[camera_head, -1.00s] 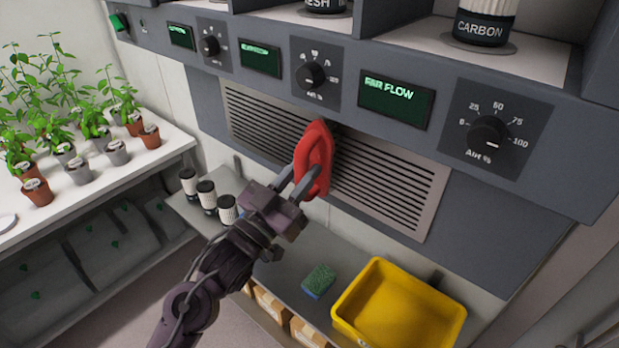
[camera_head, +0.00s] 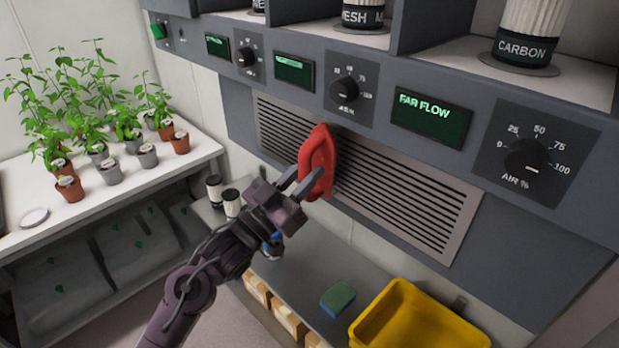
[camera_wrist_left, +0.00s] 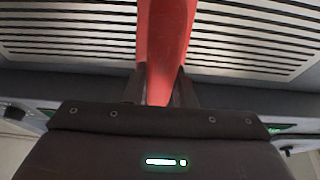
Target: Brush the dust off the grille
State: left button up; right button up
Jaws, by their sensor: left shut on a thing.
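The grille (camera_head: 400,195) is a long panel of horizontal slats set in the grey wall unit below the dials. It also fills the top of the left wrist view (camera_wrist_left: 245,35). My left gripper (camera_head: 303,183) is shut on a red brush (camera_head: 319,158) and holds it upright at the middle of the grille. The red brush runs up between the two fingers in the left wrist view (camera_wrist_left: 166,45). Its bristles are hidden, and I cannot tell whether it touches the slats. I cannot make out dust on the slats. My right gripper is not in view.
Below the grille, a shelf (camera_head: 300,270) holds a green and blue sponge (camera_head: 337,298), a yellow bin (camera_head: 420,320) and dark-lidded white jars (camera_head: 232,204). Potted plants stand on a white bench (camera_head: 110,195) at the left. Dials and displays line the panel above.

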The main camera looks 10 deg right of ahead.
pick_arm(q)
jog(key=w+a+b, duration=0.2)
jog(key=w+a, duration=0.3)
jog(key=w, duration=0.2)
jog(key=shift+w+a, duration=0.25)
jog(key=shift+w, duration=0.15)
dwell(0.6)
jog(key=shift+s+a+p, duration=0.4)
jog(key=shift+s+a, duration=0.5)
jog(key=shift+a, duration=0.3)
jog(key=shift+s+a+p, duration=0.4)
jog(key=shift+s+a, duration=0.5)
jog(key=shift+a, duration=0.3)
jog(key=shift+a, duration=0.1)
jog(key=shift+s+a+p, duration=0.4)
jog(key=shift+s+a, duration=0.45)
jog(key=shift+a, duration=0.3)
